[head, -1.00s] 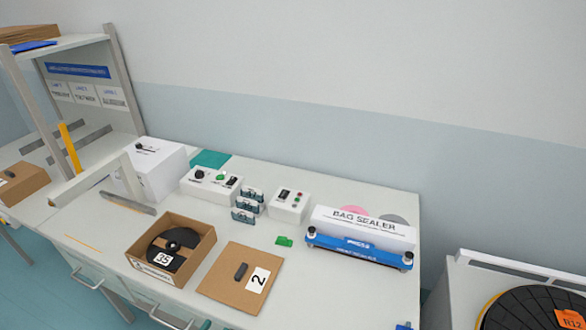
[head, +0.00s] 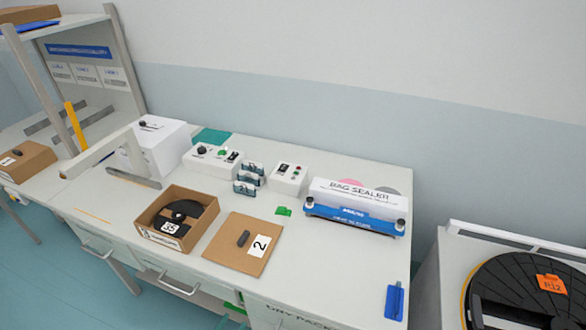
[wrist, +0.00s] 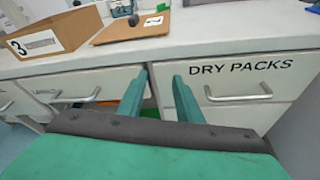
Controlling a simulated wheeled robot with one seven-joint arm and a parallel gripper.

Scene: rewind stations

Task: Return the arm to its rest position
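My gripper (wrist: 161,80) shows in the wrist view. Its two teal fingers stand apart with nothing held between them, so it is open. It is in front of the bench, facing the drawer fronts, with the DRY PACKS drawer (wrist: 240,82) to the right of the fingers. The fingertips reach up to just below the benchtop edge in the picture. I cannot make out the arm or the gripper clearly in the head view.
A blue item (head: 395,301) lies near the right edge. A reel station (head: 525,290) stands at right.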

